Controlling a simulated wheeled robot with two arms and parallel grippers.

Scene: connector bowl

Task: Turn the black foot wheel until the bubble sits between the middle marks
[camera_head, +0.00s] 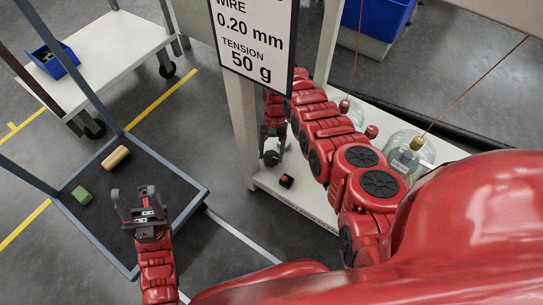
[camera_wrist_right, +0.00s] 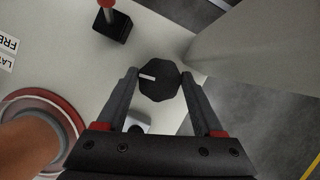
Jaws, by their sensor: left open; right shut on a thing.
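The black foot wheel (camera_wrist_right: 158,86) shows in the right wrist view as a dark, many-sided knob with a white index line pointing left. My right gripper (camera_wrist_right: 159,73) is shut on it, one finger on each side. In the head view the right gripper (camera_head: 272,143) reaches down beside the pale frame post, with the wheel (camera_head: 271,159) small and dark at its tips. My left gripper (camera_head: 138,207) is open and empty above the dark cart shelf. I cannot see the bubble or its middle marks in either view.
A black block with a red knob (camera_head: 286,181) stands near the wheel on the pale base (camera_head: 315,208). Glass domes (camera_head: 408,150) with wires stand further right. A sign (camera_head: 253,40) hangs above.

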